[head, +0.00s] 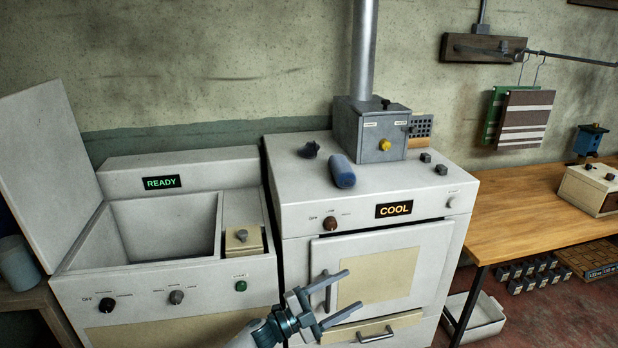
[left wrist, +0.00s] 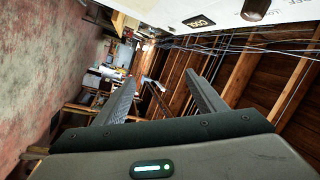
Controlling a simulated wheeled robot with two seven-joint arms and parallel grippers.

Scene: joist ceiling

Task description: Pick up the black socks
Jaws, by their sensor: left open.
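A small dark lump (head: 310,149) lies on the top left of the white machine with the COOL display; it may be the black socks, but it is too small to be sure. My left gripper (head: 355,290) is open and empty in front of that machine's door, below and to the right of the dark lump. In the left wrist view, the two fingers of my left gripper (left wrist: 160,77) stand apart with nothing between them. No socks can be made out in that view. My right gripper is not in view.
A blue roll (head: 342,172) and a grey box with a pipe (head: 372,132) stand on the COOL machine (head: 285,190). A washer with raised lid and open tub (head: 165,228) is at left. A wooden table (head: 530,212) is at right. Striped cloth (head: 525,118) hangs behind it.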

